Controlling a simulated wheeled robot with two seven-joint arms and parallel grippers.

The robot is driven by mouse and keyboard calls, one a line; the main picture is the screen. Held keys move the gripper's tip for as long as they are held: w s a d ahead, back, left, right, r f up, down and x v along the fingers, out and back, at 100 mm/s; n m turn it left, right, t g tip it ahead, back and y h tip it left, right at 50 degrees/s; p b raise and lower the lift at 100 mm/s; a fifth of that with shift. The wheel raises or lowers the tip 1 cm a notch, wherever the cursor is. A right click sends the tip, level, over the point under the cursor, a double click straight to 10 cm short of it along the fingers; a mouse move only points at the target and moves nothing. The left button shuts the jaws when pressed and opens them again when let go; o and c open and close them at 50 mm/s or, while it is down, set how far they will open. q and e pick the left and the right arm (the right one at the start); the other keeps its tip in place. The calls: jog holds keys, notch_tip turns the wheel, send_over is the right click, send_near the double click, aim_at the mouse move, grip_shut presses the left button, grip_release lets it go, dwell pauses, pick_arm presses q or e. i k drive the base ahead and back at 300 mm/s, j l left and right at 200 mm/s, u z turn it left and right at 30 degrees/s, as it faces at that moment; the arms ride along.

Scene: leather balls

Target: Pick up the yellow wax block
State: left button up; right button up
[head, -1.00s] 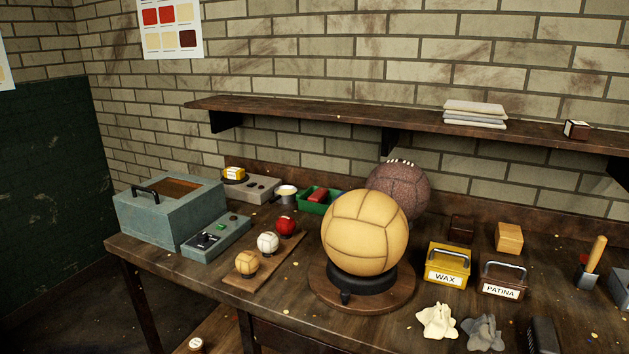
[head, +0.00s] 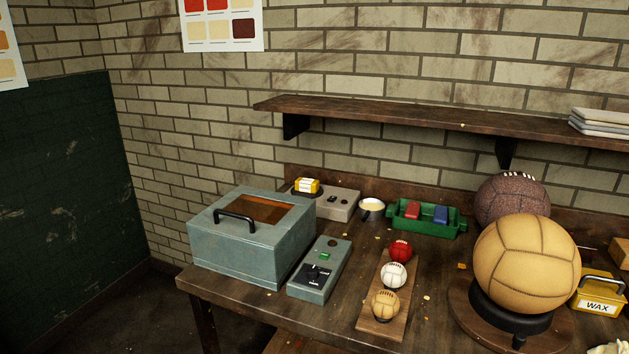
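A small yellow block with a pale band (head: 306,185) sits on a dark round plate on top of a grey device (head: 341,205) at the back of the bench. A yellow box with a handle and a WAX label (head: 598,297) stands at the right edge, partly hidden by the large tan ball. A green tray (head: 425,229) holds a red block (head: 412,209) and a blue block (head: 441,214). Neither of my grippers is in view.
A blue-grey box with a handle (head: 245,250) and a control box (head: 320,272) stand at the bench's left end. A small cup (head: 371,209), a board with three small balls (head: 393,275), a large tan ball (head: 525,260) and a brown ball (head: 513,196) stand rightward.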

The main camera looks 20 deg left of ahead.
aim_at(305, 185)
jog(key=j+z, duration=0.25)
jog(key=j, duration=0.45)
jog(key=j+z, duration=0.25)
jog(key=j, duration=0.5)
jog(key=k+j+z, duration=0.1)
jog(key=j+z, duration=0.15)
jog(key=j, duration=0.45)
jog(key=i+j+z, duration=0.1)
jog(key=j+z, duration=0.2)
jog(key=j, duration=0.8)
jog(key=j+z, duration=0.3)
jog(key=j, duration=0.85)
